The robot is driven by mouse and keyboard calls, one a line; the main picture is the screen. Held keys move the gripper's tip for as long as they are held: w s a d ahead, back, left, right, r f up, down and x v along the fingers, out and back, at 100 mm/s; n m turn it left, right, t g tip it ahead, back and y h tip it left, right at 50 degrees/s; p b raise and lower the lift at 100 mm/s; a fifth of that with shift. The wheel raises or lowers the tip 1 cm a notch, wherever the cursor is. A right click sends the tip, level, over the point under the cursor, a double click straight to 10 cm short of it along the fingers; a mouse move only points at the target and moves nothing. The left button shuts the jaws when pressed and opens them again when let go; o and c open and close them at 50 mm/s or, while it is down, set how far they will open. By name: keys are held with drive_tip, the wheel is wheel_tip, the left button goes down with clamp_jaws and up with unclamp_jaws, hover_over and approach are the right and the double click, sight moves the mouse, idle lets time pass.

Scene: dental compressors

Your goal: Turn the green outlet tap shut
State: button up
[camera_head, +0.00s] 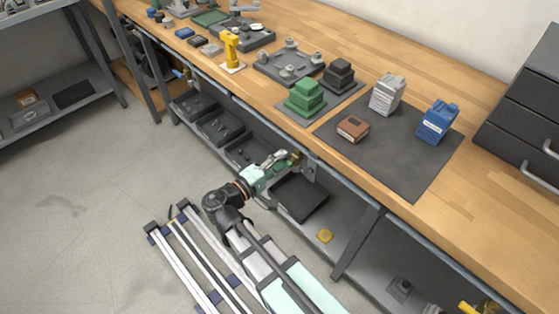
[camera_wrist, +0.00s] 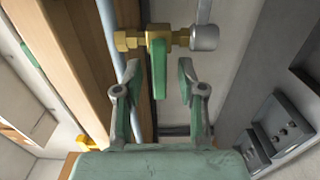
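The green tap handle (camera_wrist: 159,70) hangs down from a brass valve body (camera_wrist: 157,40) in the wrist view. It lies across the sideways line of the brass fittings. My gripper (camera_wrist: 160,82) is open, with one finger to the left and one to the right of the handle's lower part. Gaps show on both sides, so neither finger appears to touch it. In the head view my gripper (camera_head: 287,160) is below the workbench's front edge, with a small brass part (camera_head: 295,156) at its tip. The handle cannot be told apart from my gripper there.
A grey pipe fitting (camera_wrist: 204,38) is right of the valve, and a pale hose (camera_wrist: 132,80) runs down on the left. The wooden workbench (camera_head: 410,210) overhangs a lower shelf with a dark tray (camera_head: 300,196). Open floor lies left of my arm.

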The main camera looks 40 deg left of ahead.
drive_tip(key=s+a, duration=0.2)
drive_tip(key=s, duration=0.9)
drive_tip(key=shift+s, duration=0.4)
drive_tip(key=shift+a, duration=0.1)
